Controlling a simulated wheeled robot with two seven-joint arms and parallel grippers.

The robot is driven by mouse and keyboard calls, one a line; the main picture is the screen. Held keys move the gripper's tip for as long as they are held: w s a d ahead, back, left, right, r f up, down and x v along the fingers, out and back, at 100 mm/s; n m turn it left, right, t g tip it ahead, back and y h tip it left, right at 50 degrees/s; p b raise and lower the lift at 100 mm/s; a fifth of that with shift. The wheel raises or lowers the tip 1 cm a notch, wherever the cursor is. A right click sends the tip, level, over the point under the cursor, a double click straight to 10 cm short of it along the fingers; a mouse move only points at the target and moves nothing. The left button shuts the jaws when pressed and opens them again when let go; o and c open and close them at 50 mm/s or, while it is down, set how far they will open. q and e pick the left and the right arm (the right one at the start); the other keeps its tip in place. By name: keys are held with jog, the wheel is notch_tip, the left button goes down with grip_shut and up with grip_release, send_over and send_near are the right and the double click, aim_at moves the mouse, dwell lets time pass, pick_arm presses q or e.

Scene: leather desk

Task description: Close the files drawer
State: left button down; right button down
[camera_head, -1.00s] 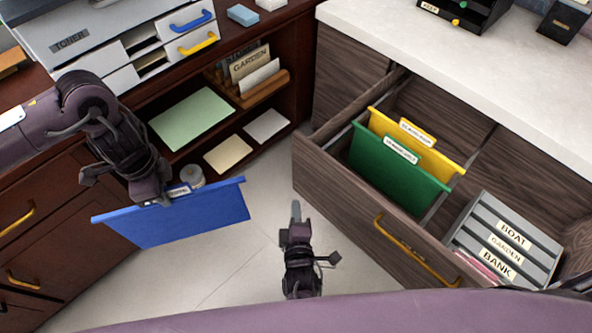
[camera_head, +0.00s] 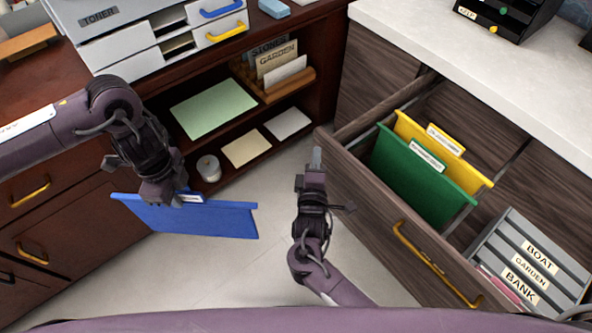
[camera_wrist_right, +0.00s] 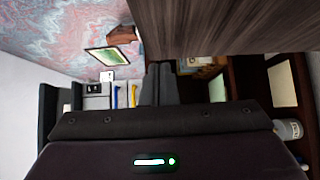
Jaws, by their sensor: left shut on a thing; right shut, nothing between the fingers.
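The files drawer (camera_head: 372,200) is pulled out at the right in the head view, its dark wood front facing the floor gap. It has a yellow handle (camera_head: 432,262). Green (camera_head: 412,178) and yellow (camera_head: 455,160) hanging folders stand in it. My right gripper (camera_head: 317,160) is shut and empty, beside the far left end of the drawer front; whether it touches cannot be told. In the right wrist view its fingers (camera_wrist_right: 160,85) are together and wood grain fills the top. My left gripper (camera_head: 178,196) is shut on a blue hanging folder (camera_head: 215,219) above the floor.
A grey sorter (camera_head: 515,240) labelled BOAT, GARDEN and BANK sits in the drawer's near part. A dark red shelf unit with paper stacks (camera_head: 213,108) and a grey roll (camera_head: 208,168) stands at the left. Pale floor (camera_head: 265,240) lies between.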

pick_arm(q)
jog(key=shift+r, duration=0.15)
pick_arm(e)
jog(key=shift+w+d, duration=0.5)
jog(key=shift+d, duration=0.25)
